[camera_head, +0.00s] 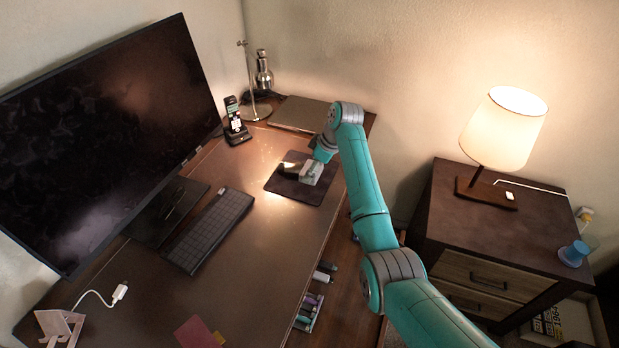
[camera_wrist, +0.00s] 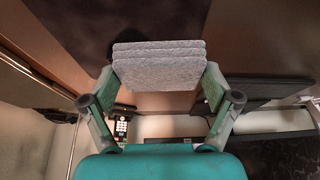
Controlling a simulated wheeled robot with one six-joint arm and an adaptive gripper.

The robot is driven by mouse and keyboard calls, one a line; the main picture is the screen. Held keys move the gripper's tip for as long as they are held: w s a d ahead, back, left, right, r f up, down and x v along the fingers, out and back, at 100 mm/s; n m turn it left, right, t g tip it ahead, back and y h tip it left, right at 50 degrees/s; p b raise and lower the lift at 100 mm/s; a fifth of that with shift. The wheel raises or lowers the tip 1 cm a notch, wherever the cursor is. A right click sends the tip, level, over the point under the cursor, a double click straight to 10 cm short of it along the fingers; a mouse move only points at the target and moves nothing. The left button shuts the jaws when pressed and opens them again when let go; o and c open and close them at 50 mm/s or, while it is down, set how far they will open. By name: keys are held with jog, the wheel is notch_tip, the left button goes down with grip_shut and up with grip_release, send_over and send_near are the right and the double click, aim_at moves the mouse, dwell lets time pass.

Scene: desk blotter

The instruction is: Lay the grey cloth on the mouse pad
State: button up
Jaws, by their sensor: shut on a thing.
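The grey cloth (camera_head: 311,172) is a folded, layered, speckled pad. My gripper (camera_head: 320,158) is shut on it, with one finger at each side edge in the wrist view, where the cloth (camera_wrist: 160,66) spans the gap. The mouse pad (camera_head: 284,186) is a dark flat square on the desk near its right edge. The cloth is over the right part of the pad in the head view. The dark pad (camera_wrist: 72,22) also shows behind the cloth in the wrist view. I cannot tell whether cloth and pad touch.
The keyboard (camera_head: 209,230) and large monitor (camera_head: 110,130) stand left of the pad. A cordless phone (camera_head: 236,121), a metal desk lamp (camera_head: 254,108) and a closed laptop (camera_head: 299,114) are behind it. A lit lamp (camera_head: 503,125) stands on the nightstand.

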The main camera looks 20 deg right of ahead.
aim_at(309, 188)
jog(key=shift+f, duration=3.05)
jog(key=shift+f, duration=0.1)
jog(key=o, duration=0.9)
jog(key=shift+c, duration=0.2)
jog(key=v, duration=1.2)
jog(key=shift+s, duration=0.15)
